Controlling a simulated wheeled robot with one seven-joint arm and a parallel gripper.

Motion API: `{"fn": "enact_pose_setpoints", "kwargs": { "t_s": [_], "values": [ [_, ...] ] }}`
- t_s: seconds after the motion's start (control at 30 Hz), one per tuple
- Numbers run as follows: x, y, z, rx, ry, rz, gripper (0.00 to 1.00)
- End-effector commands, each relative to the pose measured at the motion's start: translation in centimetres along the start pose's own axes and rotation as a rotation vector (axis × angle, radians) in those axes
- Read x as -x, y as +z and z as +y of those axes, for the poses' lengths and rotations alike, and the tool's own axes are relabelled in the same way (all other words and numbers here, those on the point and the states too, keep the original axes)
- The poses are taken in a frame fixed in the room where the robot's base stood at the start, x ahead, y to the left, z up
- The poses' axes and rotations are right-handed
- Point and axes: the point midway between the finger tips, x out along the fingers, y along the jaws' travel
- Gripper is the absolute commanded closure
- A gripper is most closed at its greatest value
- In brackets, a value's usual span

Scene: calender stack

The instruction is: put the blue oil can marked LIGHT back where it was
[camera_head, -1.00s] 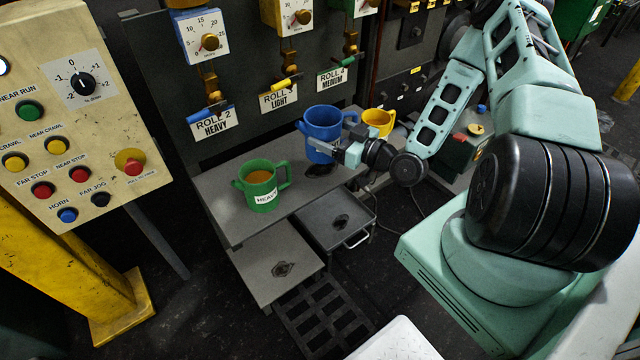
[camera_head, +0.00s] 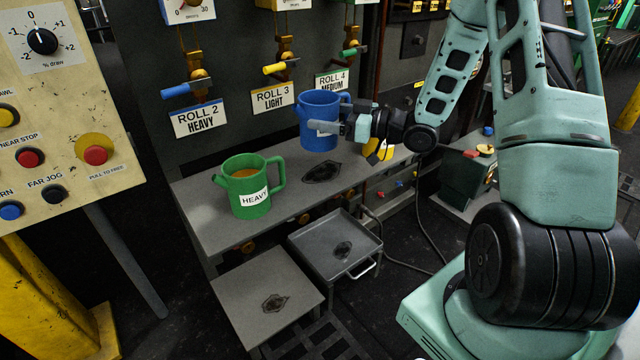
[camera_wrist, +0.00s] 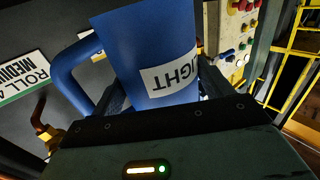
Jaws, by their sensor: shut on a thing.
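The blue oil can (camera_head: 318,104) is in my gripper (camera_head: 330,128), roughly upright, in front of the ROLL 4 MEDIUM sign. In the wrist view the can (camera_wrist: 142,50) fills the space between the fingers, its white LIGHT label upside down and its handle to the left. In the head view it appears above the back of the grey shelf (camera_head: 205,228); I cannot tell its exact height. A dark stain (camera_head: 322,172) on the shelf shows in front of and below it. The green HEAVY can (camera_head: 246,182) stands at the shelf's left. A yellow can (camera_head: 384,151) is partly hidden behind my gripper.
ROLL 2 HEAVY (camera_head: 199,119), ROLL 3 LIGHT (camera_head: 272,98) and ROLL 4 MEDIUM (camera_head: 332,82) signs hang behind the shelf. Below are a grey tray with a handle (camera_head: 315,232) and a lower plate (camera_head: 240,290). The shelf between the green can and the stain is clear.

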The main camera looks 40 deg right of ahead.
Motion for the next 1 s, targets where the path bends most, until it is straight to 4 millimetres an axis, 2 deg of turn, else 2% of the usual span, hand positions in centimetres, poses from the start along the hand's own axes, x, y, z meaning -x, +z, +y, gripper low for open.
{"fn": "enact_pose_setpoints", "kwargs": {
  "t_s": [0.33,0.57,0.8,1.0],
  "values": [
    [-0.1,5.3,0.0,-0.002,-0.002,0.001,0.63],
    [-0.1,6.9,0.0,-0.001,-0.002,0.001,0.63],
    [-0.1,9.8,0.0,-0.001,-0.002,0.002,0.63],
    [-0.1,9.7,0.0,0.001,-0.002,0.003,0.63]
  ]
}}
